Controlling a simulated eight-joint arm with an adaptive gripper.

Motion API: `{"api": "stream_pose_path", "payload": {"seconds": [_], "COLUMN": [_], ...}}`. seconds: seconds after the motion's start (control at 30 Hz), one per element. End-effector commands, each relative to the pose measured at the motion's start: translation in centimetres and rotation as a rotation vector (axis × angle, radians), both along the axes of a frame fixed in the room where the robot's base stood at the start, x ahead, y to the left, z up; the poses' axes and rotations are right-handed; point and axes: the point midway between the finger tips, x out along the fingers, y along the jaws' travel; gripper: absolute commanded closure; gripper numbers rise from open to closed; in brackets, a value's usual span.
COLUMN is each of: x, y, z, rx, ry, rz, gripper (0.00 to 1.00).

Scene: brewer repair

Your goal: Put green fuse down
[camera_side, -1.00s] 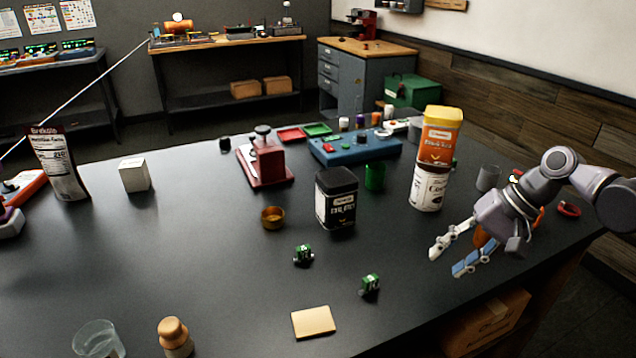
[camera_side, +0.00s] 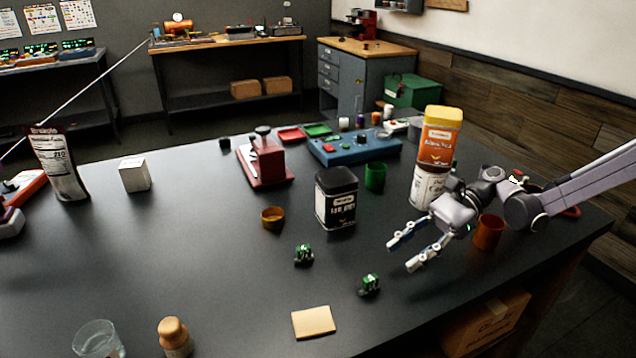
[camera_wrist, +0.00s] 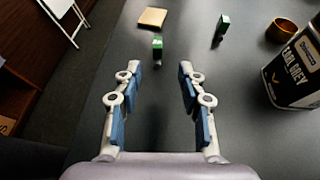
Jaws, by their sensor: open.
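Two small green fuses stand on the black table. The nearer fuse (camera_side: 370,284) shows in the wrist view (camera_wrist: 157,46) just beyond and between my fingertips. The other fuse (camera_side: 303,254) is farther left in the side view, and it shows at the upper right in the wrist view (camera_wrist: 223,25). My gripper (camera_side: 402,256) is open and empty, up and to the right of the nearer fuse in the side view. In the wrist view (camera_wrist: 160,67) its two fingers are spread with bare table between them.
A black Earl Grey tin (camera_side: 336,200) stands behind the fuses. A tan pad (camera_side: 313,322) lies near the front edge. An orange cup (camera_side: 488,232) is beside my wrist. Stacked canisters (camera_side: 440,140) stand behind my gripper.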

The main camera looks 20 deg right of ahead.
Motion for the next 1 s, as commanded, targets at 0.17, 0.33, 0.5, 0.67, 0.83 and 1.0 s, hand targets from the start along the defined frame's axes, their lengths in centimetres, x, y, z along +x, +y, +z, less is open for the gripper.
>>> {"api": "stream_pose_path", "payload": {"seconds": [0.17, 0.33, 0.5, 0.67, 0.83, 1.0], "x": [-0.3, -0.3, -0.5, -0.9, -1.0, -1.0], "y": [2.7, 4.0, 5.1, 7.1, 8.7, 8.9], "z": [-1.1, -1.7, -2.2, -3.2, -3.8, -3.9], "rx": [-0.001, -0.001, -0.002, -0.002, -0.002, -0.002], "ry": [-0.001, -0.003, -0.003, -0.003, -0.003, -0.002], "rz": [0.004, 0.001, 0.003, 0.003, 0.001, 0.000], "gripper": [0.59, 0.59, 0.59, 0.59, 0.59, 0.59]}}
